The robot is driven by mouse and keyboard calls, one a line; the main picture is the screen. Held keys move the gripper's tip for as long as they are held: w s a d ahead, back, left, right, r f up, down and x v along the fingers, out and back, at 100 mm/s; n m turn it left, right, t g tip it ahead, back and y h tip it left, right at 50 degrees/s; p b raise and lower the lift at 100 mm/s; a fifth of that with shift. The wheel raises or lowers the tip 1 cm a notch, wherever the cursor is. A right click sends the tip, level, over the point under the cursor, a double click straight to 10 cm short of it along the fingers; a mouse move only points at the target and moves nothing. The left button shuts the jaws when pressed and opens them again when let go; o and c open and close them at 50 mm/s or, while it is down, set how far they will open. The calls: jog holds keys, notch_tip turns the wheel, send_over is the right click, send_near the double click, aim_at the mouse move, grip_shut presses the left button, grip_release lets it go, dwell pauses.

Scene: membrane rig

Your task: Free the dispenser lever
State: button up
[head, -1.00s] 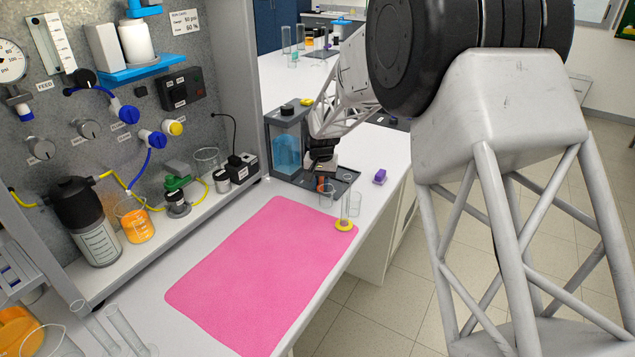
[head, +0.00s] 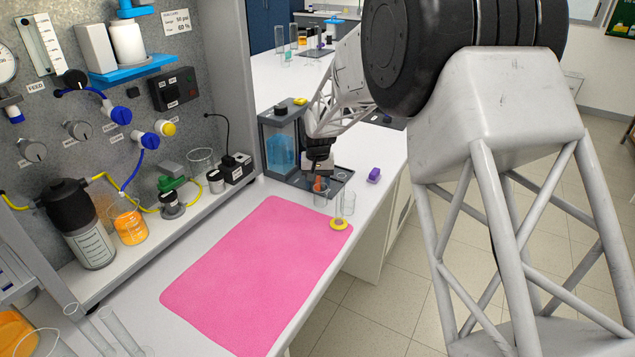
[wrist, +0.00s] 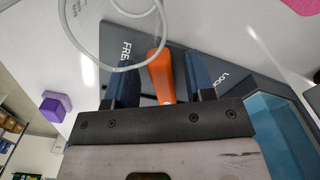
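The dispenser (head: 284,148) is a grey-framed tank of blue liquid on a dark base at the back of the bench. Its orange lever (head: 317,184) shows just below my gripper (head: 318,174) in the head view. In the wrist view the orange lever (wrist: 160,78) stands between the two dark fingers of my gripper (wrist: 160,66), with a gap visible on each side. The gripper is open, around the lever. The lever's near end is hidden by the gripper body.
A clear beaker (head: 321,196) stands right in front of the lever; its rim overlaps the lever in the wrist view. A glass cylinder on a yellow foot (head: 339,224) stands nearby. A purple block (head: 374,174) lies to the right.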

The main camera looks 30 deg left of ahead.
aim_at(318, 182)
jog(key=shift+r, duration=0.1)
jog(key=shift+r, duration=3.8)
